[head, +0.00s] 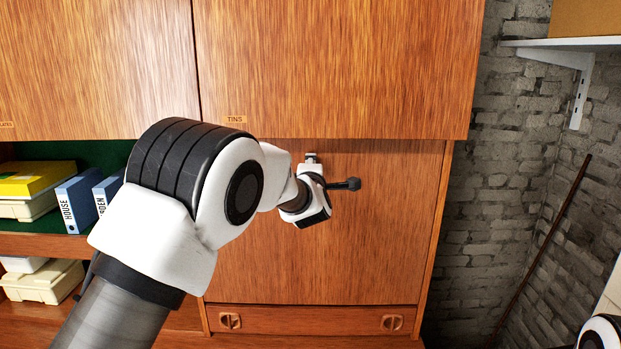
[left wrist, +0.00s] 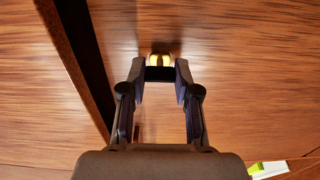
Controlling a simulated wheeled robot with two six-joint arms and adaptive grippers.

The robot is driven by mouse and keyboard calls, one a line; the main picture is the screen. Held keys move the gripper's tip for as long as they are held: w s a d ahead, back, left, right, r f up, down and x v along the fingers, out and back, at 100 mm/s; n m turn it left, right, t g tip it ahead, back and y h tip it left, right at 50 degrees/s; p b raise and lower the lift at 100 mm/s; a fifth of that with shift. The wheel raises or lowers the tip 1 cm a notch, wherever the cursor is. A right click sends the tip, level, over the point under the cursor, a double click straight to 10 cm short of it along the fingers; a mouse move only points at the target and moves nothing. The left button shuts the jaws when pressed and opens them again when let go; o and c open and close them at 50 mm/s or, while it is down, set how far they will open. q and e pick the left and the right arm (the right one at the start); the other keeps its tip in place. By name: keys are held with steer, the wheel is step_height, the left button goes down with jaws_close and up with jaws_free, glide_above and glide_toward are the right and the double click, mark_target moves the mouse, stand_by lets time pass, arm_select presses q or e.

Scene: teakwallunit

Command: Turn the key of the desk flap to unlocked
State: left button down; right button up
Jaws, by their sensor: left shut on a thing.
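The desk flap (head: 370,245) is a closed upright wooden panel below the upper cupboard door. My left gripper (left wrist: 161,70) is at the panel, its fingers on either side of a small brass-coloured key (left wrist: 160,60). It is shut on the key, though the dark fingertips hide part of it. The key's exact turn cannot be made out. In the head view my left arm reaches to the top of the flap, and the wrist hides the key. My right gripper is not in view.
Upper doors (head: 330,70) overhang the flap, one with a "TINS" label. A drawer (head: 310,320) with two handles lies below. Boxes and blue binders (head: 77,203) fill shelves at left. A brick wall (head: 485,190) and a leaning rod (head: 545,245) stand at right.

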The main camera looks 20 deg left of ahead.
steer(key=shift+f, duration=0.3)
arm_select(q)
steer(key=c, duration=0.8)
jaws_free()
steer(key=shift+w, duration=0.1)
steer(key=shift+c, duration=0.2)
